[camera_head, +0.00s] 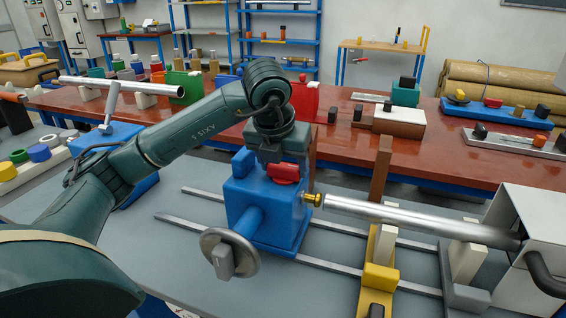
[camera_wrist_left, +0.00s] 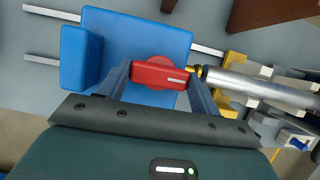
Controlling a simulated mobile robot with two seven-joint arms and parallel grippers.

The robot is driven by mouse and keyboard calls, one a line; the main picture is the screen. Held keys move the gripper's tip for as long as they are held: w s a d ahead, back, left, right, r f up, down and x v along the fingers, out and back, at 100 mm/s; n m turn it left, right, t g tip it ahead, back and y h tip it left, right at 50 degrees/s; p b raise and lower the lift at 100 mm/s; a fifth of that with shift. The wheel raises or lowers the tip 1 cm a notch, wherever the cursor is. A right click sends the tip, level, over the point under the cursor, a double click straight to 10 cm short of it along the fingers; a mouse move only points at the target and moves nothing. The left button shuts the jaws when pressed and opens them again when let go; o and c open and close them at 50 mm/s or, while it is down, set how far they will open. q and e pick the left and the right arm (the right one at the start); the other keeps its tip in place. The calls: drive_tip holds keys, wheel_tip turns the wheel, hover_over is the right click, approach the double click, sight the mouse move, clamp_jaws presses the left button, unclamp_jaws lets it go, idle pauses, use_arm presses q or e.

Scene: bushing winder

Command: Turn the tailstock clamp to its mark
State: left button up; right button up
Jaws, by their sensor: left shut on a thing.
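The tailstock (camera_head: 262,215) is a blue block on two grey rails, with a round grey handwheel (camera_head: 230,254) at its front. Its red clamp (camera_head: 286,173) sits on top; the clamp also shows in the left wrist view (camera_wrist_left: 152,70). A short white line (camera_wrist_left: 176,79) on the clamp points right, towards the metal bar. My left gripper (camera_wrist_left: 158,82) is shut on the clamp from above, one finger on each side. No separate mark on the blue top can be made out; part of the top is hidden by the gripper. My right gripper is out of view.
A brass tip and long metal bar (camera_head: 420,217) run right from the tailstock to a light grey housing (camera_head: 525,240). Yellow and cream supports (camera_head: 383,270) stand under the bar. The grey bench (camera_head: 180,265) is clear in front of the rails.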

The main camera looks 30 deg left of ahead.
use_arm(q)
drive_tip(key=o, duration=1)
drive_tip(key=p+v, duration=0.2)
drive_tip(key=v, duration=1.1)
drive_tip(key=shift+r+p, duration=0.1)
drive_tip(key=shift+p, duration=0.25)
